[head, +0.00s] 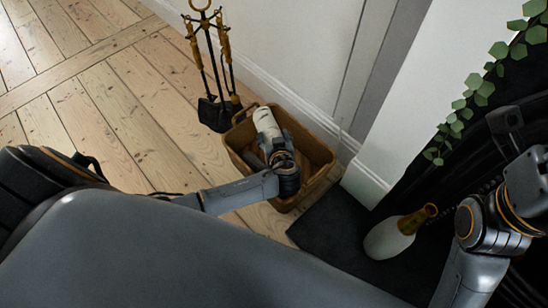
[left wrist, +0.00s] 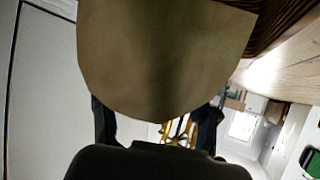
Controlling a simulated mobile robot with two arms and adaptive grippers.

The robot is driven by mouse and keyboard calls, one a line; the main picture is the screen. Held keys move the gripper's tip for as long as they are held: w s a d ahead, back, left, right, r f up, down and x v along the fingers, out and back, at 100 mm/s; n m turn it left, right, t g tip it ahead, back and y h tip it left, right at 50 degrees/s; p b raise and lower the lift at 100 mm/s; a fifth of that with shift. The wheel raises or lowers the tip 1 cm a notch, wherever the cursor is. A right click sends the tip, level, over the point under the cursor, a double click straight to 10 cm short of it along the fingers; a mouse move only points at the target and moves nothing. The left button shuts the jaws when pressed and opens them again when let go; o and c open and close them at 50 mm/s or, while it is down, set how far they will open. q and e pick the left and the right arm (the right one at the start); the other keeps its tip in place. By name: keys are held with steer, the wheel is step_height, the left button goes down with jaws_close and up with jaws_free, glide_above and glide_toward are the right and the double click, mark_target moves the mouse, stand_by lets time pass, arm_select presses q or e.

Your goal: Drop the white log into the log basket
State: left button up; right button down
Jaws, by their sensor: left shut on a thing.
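The white log (head: 267,123) is pale and stands up out of the brown log basket (head: 312,187) in the head view. My left gripper (head: 268,143) is over the basket, shut on the log's lower part. In the left wrist view the log (left wrist: 165,60) fills the top middle as a broad beige shape, with dark fingers on both sides below it. The log's lower end is hidden, so I cannot tell whether it touches the basket floor. My right arm is at the right edge of the head view; its gripper's jaws do not show clearly.
A fireplace tool stand (head: 211,70) is just behind and left of the basket. A white wall (head: 300,45) rises behind it. A white vase with a brown neck (head: 390,237) lies on the dark hearth (head: 345,225). Bare floorboards (head: 120,110) lie open on the left.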

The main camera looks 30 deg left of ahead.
arm_select(q)
steer(key=shift+r, duration=0.1)
steer(key=o, duration=1.8)
steer(key=shift+o, duration=0.2)
steer(key=shift+s+d, duration=0.15)
steer(key=v, duration=1.1)
steer(key=shift+r, duration=0.2)
steer(key=shift+s+d, duration=0.15)
